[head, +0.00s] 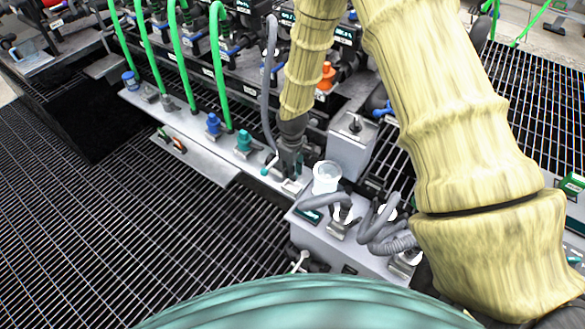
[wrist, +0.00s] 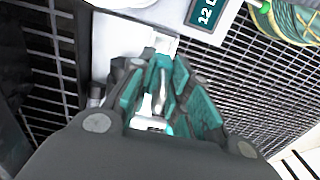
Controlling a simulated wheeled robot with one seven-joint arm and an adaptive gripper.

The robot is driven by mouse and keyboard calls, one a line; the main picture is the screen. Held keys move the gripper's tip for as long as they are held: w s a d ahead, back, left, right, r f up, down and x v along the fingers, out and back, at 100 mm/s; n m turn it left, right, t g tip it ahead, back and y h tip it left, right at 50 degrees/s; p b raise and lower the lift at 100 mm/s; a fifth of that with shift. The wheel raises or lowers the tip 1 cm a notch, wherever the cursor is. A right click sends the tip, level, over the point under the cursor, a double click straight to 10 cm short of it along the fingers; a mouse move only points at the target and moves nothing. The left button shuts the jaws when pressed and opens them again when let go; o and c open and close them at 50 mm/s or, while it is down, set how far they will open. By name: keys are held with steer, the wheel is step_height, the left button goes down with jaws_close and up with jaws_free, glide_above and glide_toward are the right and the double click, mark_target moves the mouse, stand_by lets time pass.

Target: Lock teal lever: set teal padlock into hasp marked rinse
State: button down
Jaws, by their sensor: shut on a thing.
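My gripper (head: 287,168) points down at the right end of the long white ledge. In the wrist view its teal-padded fingers (wrist: 165,98) are closed on a small pale metal thing (wrist: 162,82). The fingers hide most of it, and I cannot tell whether it is the teal padlock. A thin rod with a teal tip (head: 265,171) sticks out just left of the fingertips in the head view. I cannot make out the padlock's body or a hasp marked rinse.
Several green hoses (head: 181,62) and a grey hose (head: 266,85) rise from the ledge (head: 205,130). Small coloured things (head: 179,147) lie on a lower white shelf (head: 207,160). Dark grating covers the floor at left.

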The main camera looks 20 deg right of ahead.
steer(key=shift+f+b, duration=1)
steer(key=shift+f, duration=2)
steer(key=c, duration=1.3)
jaws_free()
steer(key=shift+o, duration=0.2)
step_height(320, 180, up, 12)
steer(key=shift+f, duration=0.1)
